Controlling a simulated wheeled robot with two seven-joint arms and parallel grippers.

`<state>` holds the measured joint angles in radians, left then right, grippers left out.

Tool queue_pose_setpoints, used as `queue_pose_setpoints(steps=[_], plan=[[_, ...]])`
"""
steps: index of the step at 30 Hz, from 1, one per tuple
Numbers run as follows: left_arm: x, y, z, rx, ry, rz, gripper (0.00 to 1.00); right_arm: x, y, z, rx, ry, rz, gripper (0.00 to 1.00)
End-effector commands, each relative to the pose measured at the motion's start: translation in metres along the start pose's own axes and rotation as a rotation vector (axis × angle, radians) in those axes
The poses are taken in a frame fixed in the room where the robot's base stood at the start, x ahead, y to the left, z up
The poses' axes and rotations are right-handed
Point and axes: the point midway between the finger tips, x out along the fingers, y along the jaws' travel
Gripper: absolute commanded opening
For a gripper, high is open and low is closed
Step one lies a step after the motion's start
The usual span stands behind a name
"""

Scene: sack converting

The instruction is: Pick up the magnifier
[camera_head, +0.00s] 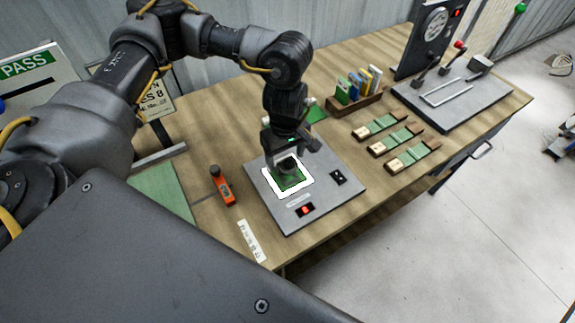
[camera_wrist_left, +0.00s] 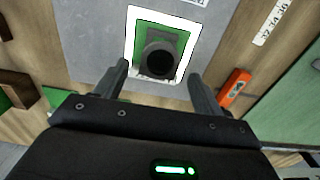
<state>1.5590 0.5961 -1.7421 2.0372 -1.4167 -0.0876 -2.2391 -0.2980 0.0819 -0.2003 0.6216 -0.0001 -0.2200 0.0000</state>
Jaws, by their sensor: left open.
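The magnifier (camera_head: 288,166), a short black cylinder, stands on a green piece on the lit white square (camera_head: 270,184) of a grey panel (camera_head: 325,192). In the left wrist view the magnifier (camera_wrist_left: 158,60) shows its dark round top, with the green piece and white border around it. My left gripper (camera_head: 288,154) is directly above the magnifier, pointing down, and partly hides it. In the left wrist view my left gripper (camera_wrist_left: 158,76) is open, with one finger on each side of the magnifier and gaps between. My right gripper is not in view.
An orange-red tool (camera_head: 223,187) lies left of the panel, and a white number strip (camera_head: 251,240) lies in front. A rack of coloured cards (camera_head: 357,86) and several green-and-cream pieces (camera_head: 405,157) lie to the right. A lever machine (camera_head: 452,92) stands at the far right.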

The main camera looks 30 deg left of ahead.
Motion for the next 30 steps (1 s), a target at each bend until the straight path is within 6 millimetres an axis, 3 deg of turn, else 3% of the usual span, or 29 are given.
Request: queue_pose_setpoints(steps=[5, 10, 15, 23, 30], plan=[[0.004, 0.000, 0.001, -0.001, 0.000, -0.001, 0.69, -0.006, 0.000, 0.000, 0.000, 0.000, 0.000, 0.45], [0.027, 0.001, 0.006, -0.002, -0.001, -0.004, 0.69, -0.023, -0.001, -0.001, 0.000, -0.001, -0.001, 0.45], [0.049, 0.002, 0.005, -0.003, 0.000, -0.001, 0.69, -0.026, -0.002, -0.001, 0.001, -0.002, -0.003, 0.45], [0.052, 0.002, 0.005, -0.001, 0.000, 0.001, 0.69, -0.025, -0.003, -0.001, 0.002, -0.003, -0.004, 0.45], [0.052, 0.002, 0.005, -0.001, 0.000, 0.001, 0.39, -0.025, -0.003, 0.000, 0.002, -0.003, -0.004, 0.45]])
